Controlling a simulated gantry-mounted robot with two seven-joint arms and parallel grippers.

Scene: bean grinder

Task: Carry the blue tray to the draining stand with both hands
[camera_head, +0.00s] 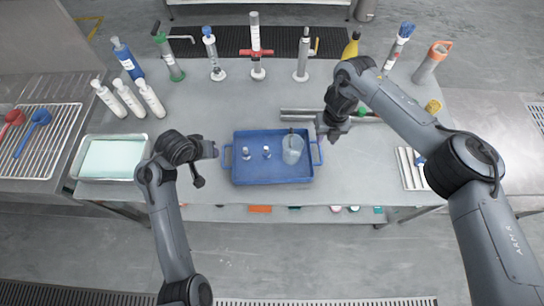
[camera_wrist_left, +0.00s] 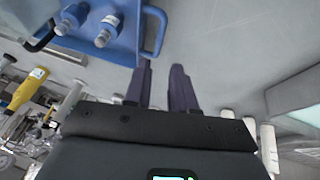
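The blue tray (camera_head: 272,180) sits on the grey table in the head view, with a handle at each short end. It holds a clear beaker (camera_head: 292,150) and two small bottles (camera_head: 266,151). My left gripper (camera_head: 214,150) is just left of the tray's left handle. In the left wrist view its two fingers (camera_wrist_left: 161,66) are apart with nothing between them, tips close to the blue handle (camera_wrist_left: 153,32). My right gripper (camera_head: 326,128) is above the tray's right handle; its fingers are too small to read. Which rack is the draining stand is unclear.
A wire rack (camera_head: 38,143) with red and blue scoops is at far left; a slatted grate (camera_head: 537,114) is at far right. A pale green tray (camera_head: 113,158) and white bottles (camera_head: 130,97) stand left. Metal bars (camera_head: 300,114) lie behind the tray. Several tools line the back edge.

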